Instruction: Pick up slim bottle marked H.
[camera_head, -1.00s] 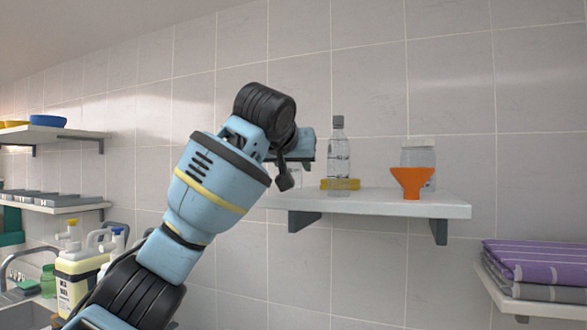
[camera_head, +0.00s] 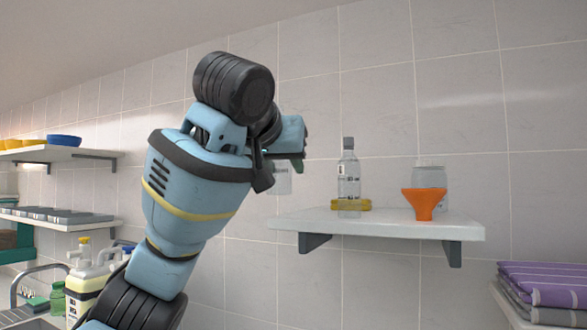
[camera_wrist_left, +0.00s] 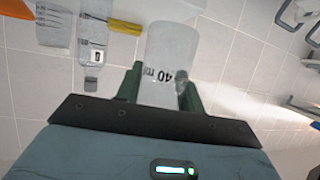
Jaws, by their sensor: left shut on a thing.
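My left gripper (camera_head: 298,165) is shut on a clear container (camera_wrist_left: 165,60) with dark print that reads like "40 ml". In the head view the container (camera_head: 283,180) is partly hidden behind my wrist and sits above the left end of the shelf, apart from it. A slim clear bottle (camera_head: 349,180) with a dark cap stands upright on the wall shelf (camera_head: 400,226). It also shows, upside down, in the left wrist view (camera_wrist_left: 92,40); the mark on its label is too small to read. My right gripper is not in view.
A yellow item (camera_head: 364,205) lies by the slim bottle. An orange funnel (camera_head: 423,203) stands in front of a clear jug (camera_head: 430,178) further right. Folded towels (camera_head: 548,285) lie on a lower right shelf. Shelves and jugs are at the left.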

